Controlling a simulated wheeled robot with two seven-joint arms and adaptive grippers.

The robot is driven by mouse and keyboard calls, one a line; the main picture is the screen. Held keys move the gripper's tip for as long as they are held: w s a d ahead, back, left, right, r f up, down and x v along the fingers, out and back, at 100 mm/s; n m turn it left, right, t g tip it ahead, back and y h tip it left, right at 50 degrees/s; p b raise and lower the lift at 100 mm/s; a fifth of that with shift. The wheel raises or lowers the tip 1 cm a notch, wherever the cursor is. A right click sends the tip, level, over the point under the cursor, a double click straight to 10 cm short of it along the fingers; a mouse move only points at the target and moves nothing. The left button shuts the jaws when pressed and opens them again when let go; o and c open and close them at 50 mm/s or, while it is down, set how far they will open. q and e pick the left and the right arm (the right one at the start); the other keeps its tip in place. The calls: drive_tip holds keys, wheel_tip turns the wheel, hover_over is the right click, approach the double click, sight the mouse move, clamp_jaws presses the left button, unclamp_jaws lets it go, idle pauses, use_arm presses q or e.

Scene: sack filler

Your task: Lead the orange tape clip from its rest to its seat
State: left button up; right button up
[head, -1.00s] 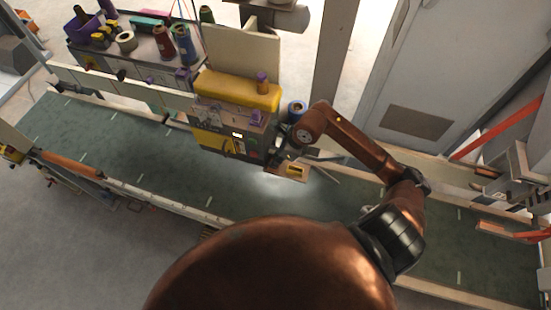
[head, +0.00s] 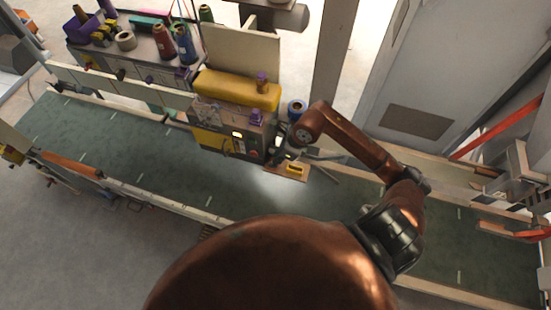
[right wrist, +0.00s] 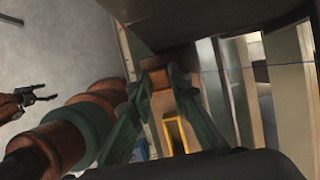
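My right gripper (right wrist: 158,76) shows best in the right wrist view, with its two green fingers closed in on a small orange-brown block, which looks like the orange tape clip (right wrist: 157,80). The fingers appear to touch it on both sides. In the head view my right gripper (head: 284,152) is small and dark, beside the machine head, and the clip cannot be made out there. My left gripper (right wrist: 45,96) shows at the left of the right wrist view, its dark fingers apart and empty. I cannot tell the clip's rest from its seat.
The sewing machine head (head: 238,90) with a yellow cover stands just left of my right gripper. A small wooden plate (head: 275,172) with a yellow part lies below it. A yellow frame (right wrist: 174,133) shows beyond the fingers. The green conveyor belt (head: 150,178) is clear.

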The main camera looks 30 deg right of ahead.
drive_tip(key=o, duration=0.4)
drive_tip(key=shift+o, duration=0.2)
drive_tip(key=v, duration=1.2)
